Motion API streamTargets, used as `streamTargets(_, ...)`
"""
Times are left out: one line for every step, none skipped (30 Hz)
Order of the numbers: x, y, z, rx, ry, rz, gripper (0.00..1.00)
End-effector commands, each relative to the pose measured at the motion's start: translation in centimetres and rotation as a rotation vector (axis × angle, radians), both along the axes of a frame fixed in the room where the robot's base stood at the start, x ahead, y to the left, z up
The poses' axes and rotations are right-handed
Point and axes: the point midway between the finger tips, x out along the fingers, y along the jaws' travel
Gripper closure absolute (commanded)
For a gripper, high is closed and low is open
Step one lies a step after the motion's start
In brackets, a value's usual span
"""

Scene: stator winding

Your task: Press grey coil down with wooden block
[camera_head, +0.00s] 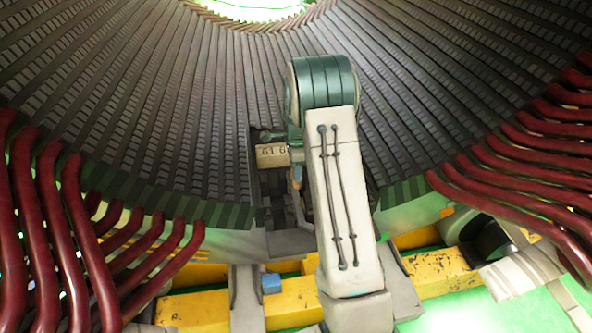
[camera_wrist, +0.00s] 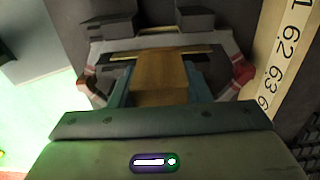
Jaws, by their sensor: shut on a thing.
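The wooden block (camera_wrist: 160,72) is in the middle of the wrist view, gripped between the two blue-grey fingers of my gripper (camera_wrist: 159,84). My gripper is shut on it. The grey coil (camera_wrist: 215,46) is a pale bar just beyond the block, with bent ends to the left and right that carry reddish and brown bands. The block's far end reaches the coil, but I cannot tell if they touch.
A cream numbered strip (camera_wrist: 284,50) runs close on the right in the wrist view. Dark slotted stator walls (camera_head: 180,120) surround the arm. Red coils (camera_head: 75,240) stand out on both sides. A yellow beam (camera_head: 440,275) lies below.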

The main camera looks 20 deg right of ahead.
Motion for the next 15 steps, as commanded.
streamTargets(0.0, 0.0, 0.9, 0.000, -0.001, 0.000, 0.93)
streamTargets(0.0, 0.0, 1.3, -0.001, -0.001, 0.000, 0.93)
streamTargets(0.0, 0.0, 1.7, -0.001, -0.001, 0.000, 0.93)
streamTargets(0.0, -0.1, 2.0, -0.001, -0.002, 0.000, 0.93)
streamTargets(0.0, -0.1, 2.3, -0.001, -0.002, 0.000, 0.93)
streamTargets(0.0, -0.1, 2.7, -0.001, -0.002, 0.000, 0.93)
streamTargets(0.0, -0.1, 3.0, -0.001, -0.002, 0.000, 0.93)
streamTargets(0.0, -0.1, 3.3, -0.002, -0.003, 0.000, 0.93)
streamTargets(0.0, -0.1, 3.7, -0.002, -0.003, 0.000, 0.93)
streamTargets(0.0, -0.1, 4.0, -0.001, -0.002, 0.000, 0.93)
streamTargets(0.0, -0.1, 4.3, -0.001, -0.002, 0.000, 0.93)
streamTargets(0.0, -0.1, 4.7, -0.001, -0.002, 0.001, 0.93)
streamTargets(0.0, -0.1, 5.0, 0.000, -0.002, 0.001, 0.93)
streamTargets(0.0, -0.1, 5.3, 0.000, -0.001, 0.001, 0.93)
streamTargets(0.0, -0.1, 5.6, 0.000, -0.001, 0.001, 0.93)
